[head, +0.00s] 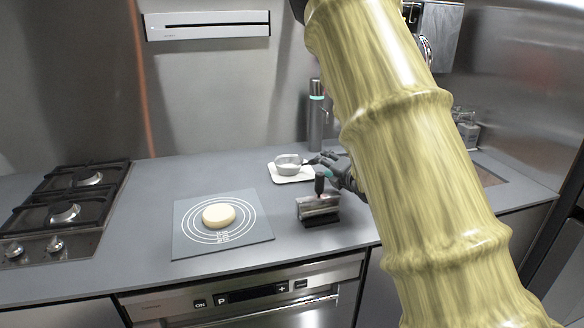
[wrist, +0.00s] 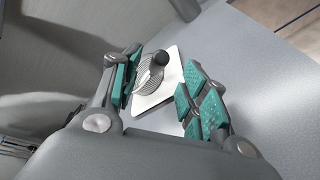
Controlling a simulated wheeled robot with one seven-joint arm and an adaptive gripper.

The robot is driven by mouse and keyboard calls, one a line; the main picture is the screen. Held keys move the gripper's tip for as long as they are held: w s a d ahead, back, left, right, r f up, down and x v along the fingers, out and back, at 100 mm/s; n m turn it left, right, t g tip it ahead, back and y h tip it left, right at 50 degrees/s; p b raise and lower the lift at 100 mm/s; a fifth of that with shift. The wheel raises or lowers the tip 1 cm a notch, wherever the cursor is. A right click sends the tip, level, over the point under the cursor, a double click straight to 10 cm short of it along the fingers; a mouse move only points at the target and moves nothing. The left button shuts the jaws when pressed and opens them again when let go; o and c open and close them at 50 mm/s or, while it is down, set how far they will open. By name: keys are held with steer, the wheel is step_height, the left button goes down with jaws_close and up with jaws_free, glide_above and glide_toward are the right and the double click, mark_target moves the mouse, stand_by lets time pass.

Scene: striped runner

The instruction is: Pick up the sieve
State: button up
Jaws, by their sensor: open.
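The sieve (head: 288,161) is a small round bowl shape resting on a white square board (head: 280,178) towards the back of the counter. In the wrist view the sieve (wrist: 147,80) shows a grey ribbed or mesh bowl and a black rounded handle end pointing towards me. It lies on the white board (wrist: 172,78), between my fingers as seen from the wrist. My gripper (head: 325,169) is open, just right of the sieve in the head view. In the wrist view my gripper (wrist: 160,76) has teal pads spread on both sides of the handle, with no clear contact.
A dough disc (head: 219,215) lies on a dark mat (head: 190,244). A bottle (head: 316,120) stands behind. A gas hob (head: 75,195) is at left. My arm hides the right side.

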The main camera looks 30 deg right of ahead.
steer(key=shift+w+d, duration=0.1)
steer(key=shift+w, duration=0.1)
steer(key=shift+r, duration=0.2)
steer(key=shift+w+d, duration=0.15)
steer(key=shift+w, duration=0.1)
steer(key=shift+p+x, duration=0.55)
steer(key=shift+x, duration=1.5)
steer(key=shift+f, duration=0.15)
jaws_close()
